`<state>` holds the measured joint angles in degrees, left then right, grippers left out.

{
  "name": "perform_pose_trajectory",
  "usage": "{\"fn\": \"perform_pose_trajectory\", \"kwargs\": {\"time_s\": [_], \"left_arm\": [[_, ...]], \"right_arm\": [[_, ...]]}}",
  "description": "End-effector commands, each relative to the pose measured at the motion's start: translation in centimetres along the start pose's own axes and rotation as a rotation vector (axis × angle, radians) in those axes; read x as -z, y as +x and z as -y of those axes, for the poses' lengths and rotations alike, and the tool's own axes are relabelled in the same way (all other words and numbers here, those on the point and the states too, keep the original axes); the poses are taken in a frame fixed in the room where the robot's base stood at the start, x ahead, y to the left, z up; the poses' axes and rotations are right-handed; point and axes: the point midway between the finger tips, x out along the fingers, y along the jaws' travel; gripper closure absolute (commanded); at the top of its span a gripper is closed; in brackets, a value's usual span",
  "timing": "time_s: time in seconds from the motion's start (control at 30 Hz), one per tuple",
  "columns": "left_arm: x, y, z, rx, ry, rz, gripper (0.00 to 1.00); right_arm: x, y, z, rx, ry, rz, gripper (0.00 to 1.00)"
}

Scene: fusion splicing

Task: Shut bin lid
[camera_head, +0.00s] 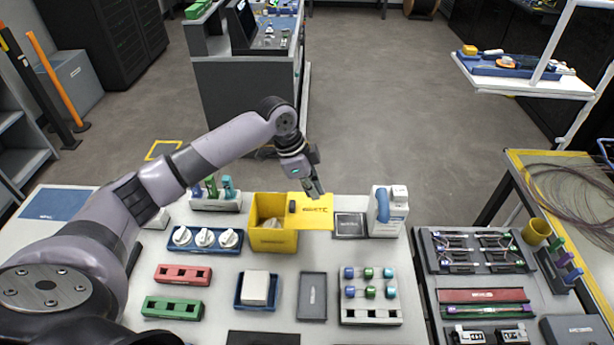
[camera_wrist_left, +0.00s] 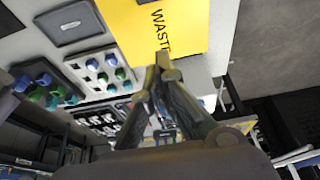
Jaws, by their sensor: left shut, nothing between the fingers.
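The yellow bin (camera_head: 273,238) stands at the back middle of the white table. Its yellow lid (camera_head: 316,222) is swung open to the right, and the bin's top is open. My left gripper (camera_head: 317,192) is shut and empty, just above and behind the lid's far edge. In the left wrist view the lid (camera_wrist_left: 135,22) fills the upper middle, with its black lettering partly cut off. The shut fingertips of my left gripper (camera_wrist_left: 163,62) lie at the lid's edge in that view; I cannot tell whether they touch it. My right gripper does not show.
A white jug with a blue part (camera_head: 386,212) and a dark flat pad (camera_head: 350,226) stand right of the lid. A blue tray with white spools (camera_head: 206,241) is left of the bin.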

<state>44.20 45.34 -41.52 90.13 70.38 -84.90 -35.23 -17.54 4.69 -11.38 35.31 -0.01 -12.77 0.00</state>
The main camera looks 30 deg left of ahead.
Motion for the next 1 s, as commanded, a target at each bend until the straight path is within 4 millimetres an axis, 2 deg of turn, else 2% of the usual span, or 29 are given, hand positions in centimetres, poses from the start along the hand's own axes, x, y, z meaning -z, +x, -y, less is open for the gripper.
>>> {"fn": "perform_pose_trajectory", "kwargs": {"time_s": [0.2,0.3,0.5,0.9,1.0], "left_arm": [[0.1,4.5,-0.1,-0.004,-0.002,0.002,1.0],[-1.6,3.8,0.1,0.001,-0.004,0.005,1.0],[-3.4,3.4,0.0,0.0,-0.001,0.002,1.0],[-3.9,3.4,0.0,0.001,0.0,0.001,1.0],[-4.5,3.0,0.0,0.001,-0.002,0.003,1.0]], "right_arm": [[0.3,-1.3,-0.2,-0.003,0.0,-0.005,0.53],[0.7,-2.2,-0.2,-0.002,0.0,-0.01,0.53],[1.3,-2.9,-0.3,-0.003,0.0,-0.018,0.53],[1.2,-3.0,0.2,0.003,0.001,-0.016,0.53],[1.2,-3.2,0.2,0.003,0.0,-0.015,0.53]]}}
